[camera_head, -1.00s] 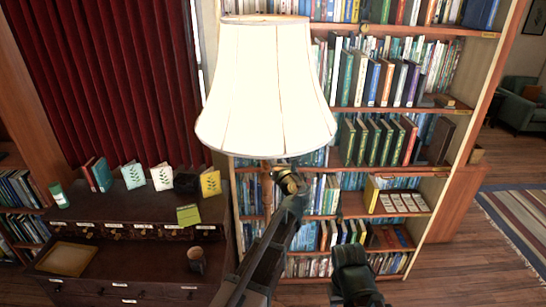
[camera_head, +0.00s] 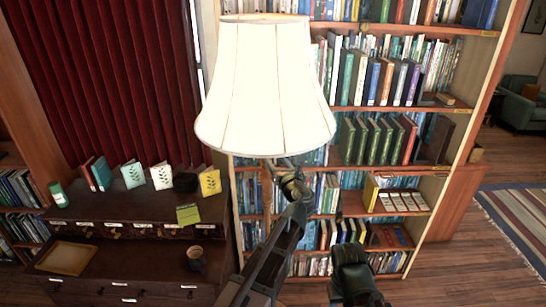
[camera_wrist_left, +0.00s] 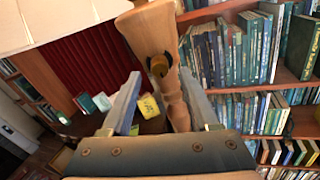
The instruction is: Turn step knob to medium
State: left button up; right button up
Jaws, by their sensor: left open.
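A floor lamp with a bright white pleated shade (camera_head: 266,90) stands in front of the bookcase, lit. Its wooden post (camera_head: 266,190) shows below the shade. In the left wrist view the pale wooden lamp post (camera_wrist_left: 174,105) carries a small brass step knob (camera_wrist_left: 158,65) with a dark surround. My left gripper (camera_head: 282,170) is just under the shade. In the left wrist view my left gripper (camera_wrist_left: 160,76) is open, with its fingers apart on either side of the knob. I cannot tell whether they touch it. In the head view the knob is not clearly visible. My right gripper's fingers do not show.
A bookcase (camera_head: 455,115) full of books stands close behind the lamp. A dark wooden desk (camera_head: 130,225) with a tray (camera_head: 68,258), a mug (camera_head: 196,256) and upright cards stands at left. Open floor (camera_head: 460,255) lies at right.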

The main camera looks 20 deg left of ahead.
pick_arm(q)
jog(key=v, duration=1.1)
jog(key=shift+w, duration=0.1)
jog(key=s+a+f+n+g+h, duration=0.1)
jog(key=s+a+f+n+g, duration=0.35)
jog(key=f+n, duration=0.4)
jog(key=s+a+f+n+g+h, duration=0.2)
jog(key=s+a+f+n+g, duration=0.25)
jog(key=f+n, duration=0.4)
jog(key=s+d+f+n+g+h+b, duration=0.5)
jog(key=s+d+f+n+b, duration=0.6)
jog(key=s+d+f, duration=0.4)
jog(key=d+f+g+b, duration=0.1)
jog(key=d, duration=0.2)
jog(key=shift+s+f+h, duration=0.35)
jog(key=shift+s+h, duration=0.05)
